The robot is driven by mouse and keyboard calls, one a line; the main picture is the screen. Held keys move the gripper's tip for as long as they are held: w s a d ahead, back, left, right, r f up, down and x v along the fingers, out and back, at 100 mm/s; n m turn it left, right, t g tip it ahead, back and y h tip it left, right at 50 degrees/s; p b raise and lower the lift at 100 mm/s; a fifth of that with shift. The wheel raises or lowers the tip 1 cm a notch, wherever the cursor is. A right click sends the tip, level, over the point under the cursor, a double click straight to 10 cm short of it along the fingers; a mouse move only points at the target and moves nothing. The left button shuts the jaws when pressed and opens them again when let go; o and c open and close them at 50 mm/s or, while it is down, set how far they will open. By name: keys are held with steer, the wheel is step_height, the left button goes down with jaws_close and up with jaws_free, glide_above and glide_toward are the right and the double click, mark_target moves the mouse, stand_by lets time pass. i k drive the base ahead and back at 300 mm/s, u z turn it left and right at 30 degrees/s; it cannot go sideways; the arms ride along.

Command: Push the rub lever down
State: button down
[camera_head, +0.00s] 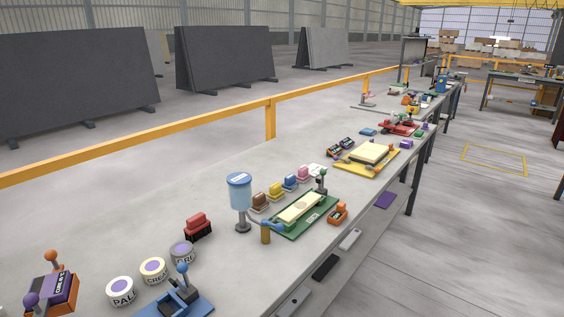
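I cannot tell for sure which lever is the rub lever, because the labels are too small to read. A blue lever with a ball knob (183,269) stands on a blue base (172,303) at the front. My gripper is not in view.
The long grey bench (120,262) also holds a blue dispenser (240,190), several coloured blocks, round tins (121,291) and a yellow station (360,163). An orange rail (200,115) runs along its back. Open floor (455,240) lies to the right.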

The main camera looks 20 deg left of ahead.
mark_target(323, 172)
steer(key=u, duration=0.8)
steer(key=i, duration=1)
steer(key=u, duration=1.35)
steer(key=i, duration=0.3)
steer(key=u, duration=0.2)
